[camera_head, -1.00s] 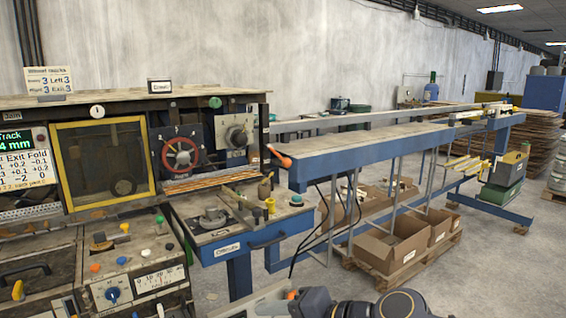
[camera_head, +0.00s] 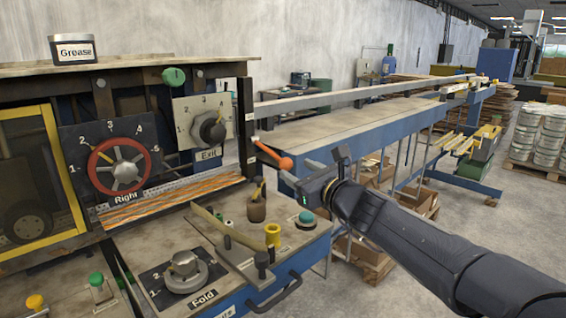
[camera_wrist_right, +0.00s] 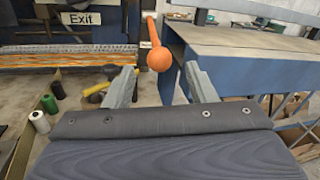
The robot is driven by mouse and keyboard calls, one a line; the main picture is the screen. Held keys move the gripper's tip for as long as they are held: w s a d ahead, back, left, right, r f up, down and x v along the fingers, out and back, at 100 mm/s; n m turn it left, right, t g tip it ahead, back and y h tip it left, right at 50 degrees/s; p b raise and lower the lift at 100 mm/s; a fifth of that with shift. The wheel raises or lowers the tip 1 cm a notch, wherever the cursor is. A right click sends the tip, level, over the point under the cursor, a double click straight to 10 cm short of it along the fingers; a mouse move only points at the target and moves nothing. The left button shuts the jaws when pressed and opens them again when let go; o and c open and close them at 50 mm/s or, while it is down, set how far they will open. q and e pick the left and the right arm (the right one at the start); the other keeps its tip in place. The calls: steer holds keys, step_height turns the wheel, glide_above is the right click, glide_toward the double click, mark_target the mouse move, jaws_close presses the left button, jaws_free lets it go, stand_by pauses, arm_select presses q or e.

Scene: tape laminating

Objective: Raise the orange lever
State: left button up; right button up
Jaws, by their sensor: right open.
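The orange lever (camera_head: 272,156) sticks out from the dark post at the machine's right end and slopes down to a rounded orange knob. In the right wrist view its orange ball knob (camera_wrist_right: 160,57) shows between and beyond my two fingers, with its shaft going up. My right gripper (camera_head: 312,166) is open and stands just right of the knob, with its fingers pointing toward it. In the right wrist view the fingers (camera_wrist_right: 160,85) are spread apart, and no contact with the knob is clear. My left gripper is not in view.
A blue-edged table (camera_head: 340,138) runs back behind the lever. The Exit dial (camera_head: 211,128) is left of the lever.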

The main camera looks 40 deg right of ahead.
mark_target(290, 166)
steer(key=w, duration=0.6)
steer(key=shift+d, duration=0.3)
jaws_close()
